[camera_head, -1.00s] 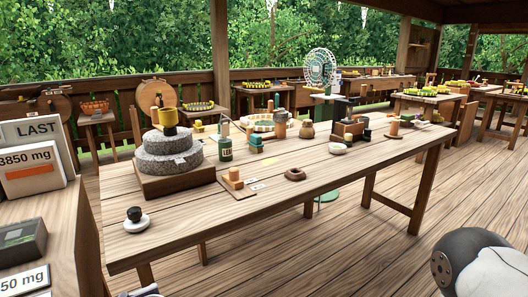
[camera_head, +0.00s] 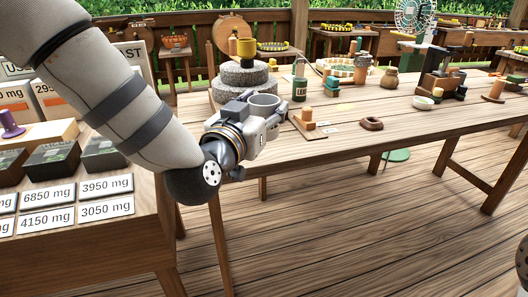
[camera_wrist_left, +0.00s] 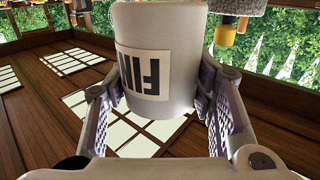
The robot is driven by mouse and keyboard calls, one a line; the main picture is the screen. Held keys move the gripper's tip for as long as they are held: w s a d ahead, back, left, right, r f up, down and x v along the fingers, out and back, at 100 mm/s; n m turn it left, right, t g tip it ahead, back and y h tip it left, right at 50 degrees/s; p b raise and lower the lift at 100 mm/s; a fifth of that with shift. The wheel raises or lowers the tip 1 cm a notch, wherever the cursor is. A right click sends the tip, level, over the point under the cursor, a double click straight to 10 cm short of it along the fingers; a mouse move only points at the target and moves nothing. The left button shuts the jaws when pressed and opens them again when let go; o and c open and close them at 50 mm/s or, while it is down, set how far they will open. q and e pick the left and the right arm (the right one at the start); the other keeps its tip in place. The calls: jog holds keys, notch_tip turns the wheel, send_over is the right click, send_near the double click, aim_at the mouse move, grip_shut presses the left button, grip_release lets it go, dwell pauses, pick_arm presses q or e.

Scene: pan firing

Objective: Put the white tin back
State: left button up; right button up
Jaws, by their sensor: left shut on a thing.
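The white tin (camera_head: 264,102) is a pale grey-white cylinder, held at the near left end of the wooden table (camera_head: 340,160). In the left wrist view the white tin (camera_wrist_left: 160,55) fills the upper middle, with a dark-lettered white label that appears upside down. My left gripper (camera_head: 257,116) is shut on it, with one finger on either side of the tin. In the head view the tin seems upright; whether its base touches the table is hidden by the gripper. My right gripper is out of view.
A stone mill (camera_head: 243,75) stands just behind the held tin. A side cabinet at left bears weight cards (camera_head: 106,186) and dark boxes. The table's front right is clear.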

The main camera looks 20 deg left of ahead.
pick_arm(q)
jog(key=w+a+f+b, duration=0.1)
jog(key=w+f, duration=0.2)
jog(key=w, duration=0.1)
jog(key=w+a+f+b, duration=0.1)
jog(key=w+f, duration=0.2)
jog(key=w, duration=0.1)
jog(key=w+a+f+b, duration=0.1)
jog(key=w+f, duration=0.2)
jog(key=w, duration=0.1)
jog(key=shift+w+a+f, duration=0.15)
jog(key=shift+w+a, duration=0.2)
jog(key=shift+a, duration=0.05)
jog(key=f, duration=0.2)
jog(key=shift+w+a+f+b, duration=0.1)
jog(key=shift+w+f+b, duration=0.2)
jog(key=shift+w, duration=0.1)
jog(key=shift+f, duration=0.35)
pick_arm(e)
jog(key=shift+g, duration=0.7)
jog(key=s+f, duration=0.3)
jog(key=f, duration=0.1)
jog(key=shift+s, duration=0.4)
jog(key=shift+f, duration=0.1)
pick_arm(q)
jog(key=shift+f, duration=0.2)
jog(key=o, duration=1.3)
